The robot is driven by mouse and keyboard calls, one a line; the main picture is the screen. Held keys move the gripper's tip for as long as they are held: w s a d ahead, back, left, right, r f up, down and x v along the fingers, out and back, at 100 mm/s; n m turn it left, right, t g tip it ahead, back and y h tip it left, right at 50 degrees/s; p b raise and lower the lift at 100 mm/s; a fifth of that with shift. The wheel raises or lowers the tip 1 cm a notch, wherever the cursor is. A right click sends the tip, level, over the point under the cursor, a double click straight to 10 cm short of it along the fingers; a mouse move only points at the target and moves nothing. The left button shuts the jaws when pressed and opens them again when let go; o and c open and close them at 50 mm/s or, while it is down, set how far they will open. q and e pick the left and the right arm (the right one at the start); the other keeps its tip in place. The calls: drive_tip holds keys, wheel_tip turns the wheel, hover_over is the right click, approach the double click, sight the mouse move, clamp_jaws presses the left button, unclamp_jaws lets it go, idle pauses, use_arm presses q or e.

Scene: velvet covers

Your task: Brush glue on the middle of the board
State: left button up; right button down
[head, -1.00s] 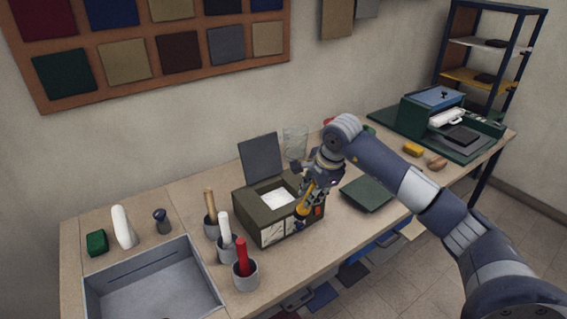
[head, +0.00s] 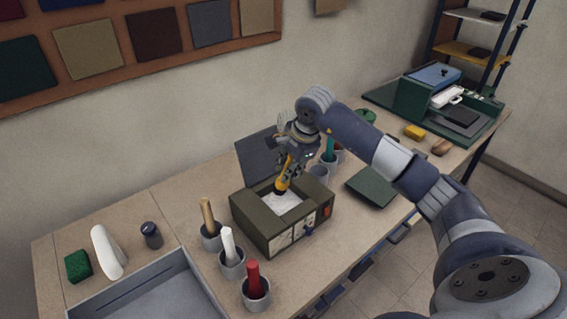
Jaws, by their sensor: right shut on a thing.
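My right gripper (head: 297,156) is shut on a yellow-handled brush (head: 287,175), which points down. The brush's dark lower end is over or in the white glue (head: 284,204) inside the open olive box (head: 257,224); I cannot tell whether it touches the glue. The box's dark lid (head: 257,153) stands raised at the back. A flat dark green board (head: 371,187) lies on the bench to the right of the box, with nothing visible on it. My left gripper is out of view.
Cups with a tan handle (head: 208,215), a white handle (head: 229,243) and a red handle (head: 254,278) stand left of the box. A grey tray (head: 158,290) is at front left. A green press (head: 416,101), a yellow block (head: 414,132) and a brown piece (head: 441,147) are at right.

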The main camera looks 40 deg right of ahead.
drive_tip(key=shift+s+f+b, duration=0.35)
drive_tip(key=shift+s, duration=0.4)
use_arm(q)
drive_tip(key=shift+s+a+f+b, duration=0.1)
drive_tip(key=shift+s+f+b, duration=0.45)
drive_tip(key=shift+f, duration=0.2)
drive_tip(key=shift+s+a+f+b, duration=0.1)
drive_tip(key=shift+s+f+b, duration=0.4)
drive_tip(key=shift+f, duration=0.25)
use_arm(e)
drive_tip(key=shift+s+x, duration=0.25)
drive_tip(key=shift+x, duration=0.85)
drive_tip(key=shift+s+x, duration=0.25)
drive_tip(key=shift+x, duration=0.85)
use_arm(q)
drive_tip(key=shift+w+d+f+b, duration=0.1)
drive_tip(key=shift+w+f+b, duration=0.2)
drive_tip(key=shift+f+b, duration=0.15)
use_arm(e)
drive_tip(key=shift+d+f, duration=0.1)
drive_tip(key=shift+f, duration=0.6)
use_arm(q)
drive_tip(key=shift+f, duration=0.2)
use_arm(e)
drive_tip(key=shift+f, duration=0.1)
